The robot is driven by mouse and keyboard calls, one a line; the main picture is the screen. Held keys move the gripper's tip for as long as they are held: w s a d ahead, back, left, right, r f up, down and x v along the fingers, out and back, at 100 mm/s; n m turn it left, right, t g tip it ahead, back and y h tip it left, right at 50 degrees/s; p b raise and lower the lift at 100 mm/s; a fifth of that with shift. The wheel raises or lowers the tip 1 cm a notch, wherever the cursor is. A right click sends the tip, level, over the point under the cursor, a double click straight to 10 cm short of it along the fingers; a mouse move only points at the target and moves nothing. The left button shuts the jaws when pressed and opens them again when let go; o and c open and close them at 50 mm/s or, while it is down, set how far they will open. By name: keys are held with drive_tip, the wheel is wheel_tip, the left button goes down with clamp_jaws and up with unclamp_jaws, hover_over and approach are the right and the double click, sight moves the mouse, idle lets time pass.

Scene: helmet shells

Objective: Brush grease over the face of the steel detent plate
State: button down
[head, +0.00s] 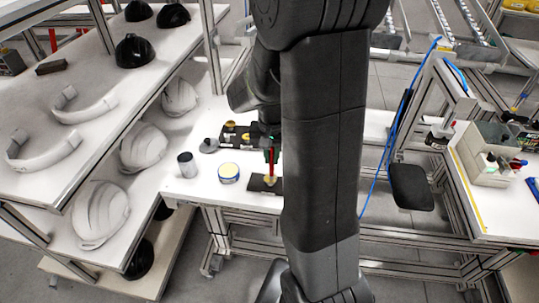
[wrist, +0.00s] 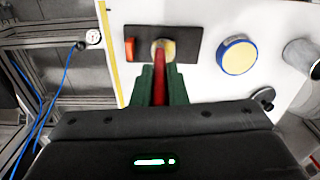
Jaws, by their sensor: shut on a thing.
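My gripper (wrist: 160,86) has green fingers and is shut on the red handle of a brush (wrist: 160,82). The brush's pale yellow head (wrist: 163,50) is over the dark rectangular plate (wrist: 188,45), close to it or touching; I cannot tell which. The plate has an orange-red piece at its left end in the wrist view. In the head view the plate (head: 258,187) lies near the bench's front edge, partly hidden by my arm, with the brush (head: 271,162) upright over it. A round tin (wrist: 238,57) with a blue rim and pale top stands beside the plate.
A grey cylinder (head: 187,165) and a small grey item (head: 209,146) stand left of the plate. A dark tray (head: 233,141) with yellow parts is behind. White helmet shells (head: 101,212) fill the left shelf. A blue cable (head: 385,150) hangs at right.

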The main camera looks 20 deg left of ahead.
drive_tip(key=shift+w+d, duration=0.2)
drive_tip(key=shift+w+d, duration=0.1)
drive_tip(key=shift+w, duration=0.15)
drive_tip(key=shift+w, duration=0.4)
drive_tip(key=shift+w+f, duration=0.1)
drive_tip(key=shift+w, duration=0.05)
drive_tip(key=shift+w+a, duration=0.1)
drive_tip(key=shift+a, duration=0.2)
drive_tip(key=shift+w+a, duration=0.2)
drive_tip(key=shift+a, duration=0.1)
drive_tip(key=shift+a, duration=0.15)
